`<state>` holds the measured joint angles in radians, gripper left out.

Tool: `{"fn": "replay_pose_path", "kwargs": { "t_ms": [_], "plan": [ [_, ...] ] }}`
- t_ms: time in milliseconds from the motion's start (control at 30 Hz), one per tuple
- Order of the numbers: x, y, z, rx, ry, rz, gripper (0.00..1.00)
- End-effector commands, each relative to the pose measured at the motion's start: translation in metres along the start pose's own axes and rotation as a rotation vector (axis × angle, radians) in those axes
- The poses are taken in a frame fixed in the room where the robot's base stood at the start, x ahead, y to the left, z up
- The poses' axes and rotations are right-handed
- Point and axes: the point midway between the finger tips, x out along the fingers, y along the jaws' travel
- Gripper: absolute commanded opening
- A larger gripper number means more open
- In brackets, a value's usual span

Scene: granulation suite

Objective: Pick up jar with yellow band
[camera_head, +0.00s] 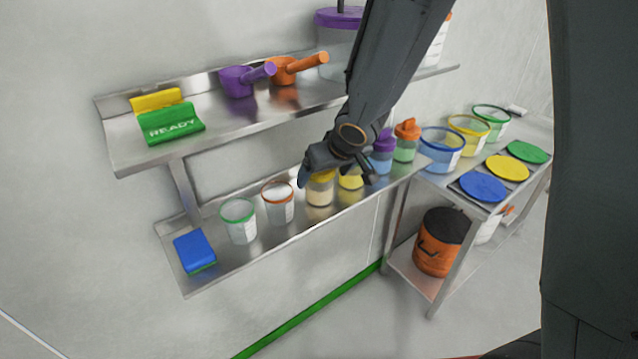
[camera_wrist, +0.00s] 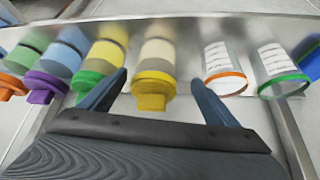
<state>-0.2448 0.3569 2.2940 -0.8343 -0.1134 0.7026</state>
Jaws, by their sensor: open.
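The jar with the yellow band (camera_head: 320,189) stands upright on the lower steel shelf. It has a yellow lid and beige contents. In the wrist view this jar (camera_wrist: 155,78) shows between my two fingers, with a finger on either side and gaps between. My gripper (camera_head: 336,177) is open and empty above the shelf, and partly covers the jar's lid in the head view. The wrist view shows my gripper (camera_wrist: 159,77) spread around the line to the jar. I cannot tell how far the fingertips are from it in depth.
A green-lidded jar with yellow contents (camera_wrist: 105,60) stands close to the left finger. An orange-rimmed cup (camera_head: 278,203) and green-rimmed cup (camera_head: 239,222) stand on the other side. The upper shelf (camera_head: 225,119) is overhead. A side table (camera_head: 470,208) holds bins and lids.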

Motion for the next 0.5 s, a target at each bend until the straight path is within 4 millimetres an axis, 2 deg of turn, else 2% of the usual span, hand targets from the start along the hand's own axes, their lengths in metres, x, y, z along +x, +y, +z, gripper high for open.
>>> {"fn": "replay_pose_path", "kwargs": {
  "t_ms": [100, 367, 500],
  "plan": [
    [0.016, 0.000, 0.002, -0.001, -0.002, 0.000, 0.83],
    [0.033, 0.003, -0.002, 0.000, -0.002, 0.001, 0.83],
    [0.053, 0.008, -0.006, -0.001, -0.004, 0.001, 0.83]
  ]
}}
